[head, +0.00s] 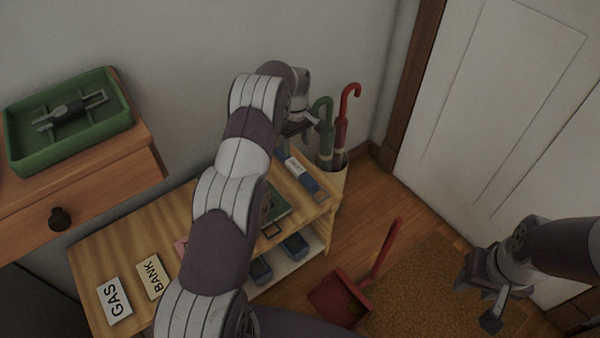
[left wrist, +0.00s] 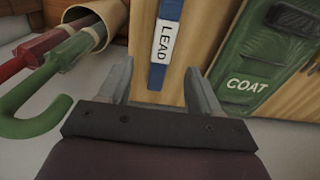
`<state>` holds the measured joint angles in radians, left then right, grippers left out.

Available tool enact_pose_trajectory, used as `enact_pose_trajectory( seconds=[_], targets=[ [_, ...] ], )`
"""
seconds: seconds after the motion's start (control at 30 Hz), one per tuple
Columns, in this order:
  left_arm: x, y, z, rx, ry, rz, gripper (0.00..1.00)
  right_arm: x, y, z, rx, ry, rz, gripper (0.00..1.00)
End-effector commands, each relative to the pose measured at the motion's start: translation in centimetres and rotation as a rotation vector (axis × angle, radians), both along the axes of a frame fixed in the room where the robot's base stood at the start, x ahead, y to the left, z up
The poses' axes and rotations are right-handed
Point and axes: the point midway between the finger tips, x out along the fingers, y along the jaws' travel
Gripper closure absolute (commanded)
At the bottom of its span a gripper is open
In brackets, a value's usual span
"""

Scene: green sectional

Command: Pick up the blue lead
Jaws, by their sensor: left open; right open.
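The blue lead (head: 308,182) is a flat blue strip with a white tag. It lies on the wooden shelf unit's top near its right end. In the left wrist view the lead (left wrist: 157,76) has a tag reading LEAD and runs between my finger directions. My left gripper (head: 300,125) is open, above and behind the lead in the head view. In its wrist view the left gripper (left wrist: 158,84) has its fingers apart on either side of the lead's near end; contact cannot be told. My right gripper (head: 486,300) hangs empty and open above the doormat, far from the lead.
A green item marked COAT (left wrist: 262,60) lies beside the lead. A holder (head: 333,182) with green and red umbrellas stands at the shelf unit's end. GAS (head: 115,300) and BANK (head: 151,277) cards, a green tray (head: 28,162), and a red dustpan (head: 337,298) are around.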

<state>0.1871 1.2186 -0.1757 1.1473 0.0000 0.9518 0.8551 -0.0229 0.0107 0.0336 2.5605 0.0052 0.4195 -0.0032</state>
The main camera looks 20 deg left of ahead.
Motion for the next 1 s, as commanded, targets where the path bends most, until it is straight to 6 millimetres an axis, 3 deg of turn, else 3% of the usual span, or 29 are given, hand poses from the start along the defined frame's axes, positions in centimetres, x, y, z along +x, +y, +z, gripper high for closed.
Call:
enact_pose_trajectory(
  seconds=[0.03, 0.27, 0.43, 0.67, 0.7, 0.83, 0.87, 1.0],
  targets=[
    [-0.1, 0.0, -2.3, -0.001, 0.003, -0.001, 0.36, 0.0, 0.0, -1.8, 0.000, 0.000, 0.000, 0.57],
    [-0.3, -0.1, -5.0, 0.001, 0.001, -0.002, 0.36, 0.0, 0.0, -2.2, 0.000, -0.001, 0.000, 0.57],
    [-0.8, -0.4, -8.4, 0.000, 0.001, -0.003, 0.36, 0.0, 0.0, -3.6, 0.000, -0.001, 0.000, 0.57],
    [-0.7, -0.4, -8.9, -0.001, -0.001, -0.003, 0.36, 0.0, 0.0, -3.6, 0.000, -0.001, 0.000, 0.57],
    [-0.7, -0.4, -8.9, 0.000, 0.000, -0.003, 0.39, 0.0, 0.0, -3.6, 0.000, -0.001, 0.000, 0.57],
    [-0.7, -0.4, -8.9, 0.000, 0.000, -0.003, 0.82, 0.0, 0.0, -3.6, 0.000, -0.001, 0.000, 0.57],
    [-0.7, -0.4, -8.9, 0.000, 0.000, -0.003, 0.86, 0.0, 0.0, -3.6, 0.000, -0.001, 0.000, 0.57],
    [-0.7, -0.4, -8.9, 0.000, 0.000, -0.003, 0.86, 0.0, 0.0, -3.6, 0.000, -0.001, 0.000, 0.57]
  ],
)
